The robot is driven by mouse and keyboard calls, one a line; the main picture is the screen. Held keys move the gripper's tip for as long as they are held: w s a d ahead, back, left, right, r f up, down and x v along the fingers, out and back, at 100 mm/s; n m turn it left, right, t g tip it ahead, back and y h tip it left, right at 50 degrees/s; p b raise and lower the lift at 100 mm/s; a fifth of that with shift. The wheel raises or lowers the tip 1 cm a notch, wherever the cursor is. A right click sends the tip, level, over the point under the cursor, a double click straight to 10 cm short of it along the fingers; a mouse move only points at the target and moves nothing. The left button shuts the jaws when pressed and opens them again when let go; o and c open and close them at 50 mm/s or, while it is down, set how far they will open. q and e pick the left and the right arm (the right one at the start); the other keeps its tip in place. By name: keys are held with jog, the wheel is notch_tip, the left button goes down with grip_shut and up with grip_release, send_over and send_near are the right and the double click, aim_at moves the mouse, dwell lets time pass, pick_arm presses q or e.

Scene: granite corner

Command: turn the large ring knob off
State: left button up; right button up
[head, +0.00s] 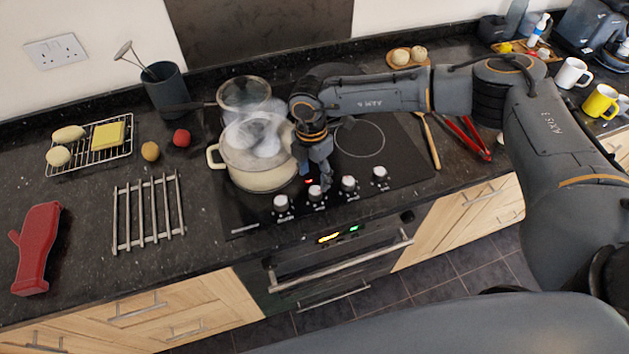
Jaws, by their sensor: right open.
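A row of several white-topped knobs runs along the front of the black hob (405,185). They include the leftmost knob (282,204), the second knob (316,193), the third knob (348,184) and the rightmost knob (380,175). Their labels are too small to read, so I cannot tell which is the large ring knob. A small red light shows just behind the second knob. My right gripper (318,178) is open and points down just behind and above the second knob. I cannot tell whether it touches it. My left gripper is not in view.
A steaming cream pot (262,179) stands on the hob just left of my right gripper. A smaller pan (243,92) with a glass lid is behind it. A wooden spoon (429,140) and red tongs (467,137) lie to the right. A metal trivet (149,212) lies left.

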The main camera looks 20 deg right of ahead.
aim_at(315, 190)
jog(key=shift+s+f+p, duration=0.15)
jog(key=shift+f+p, duration=0.4)
jog(key=shift+f, duration=2.25)
jog(key=c, duration=1.1)
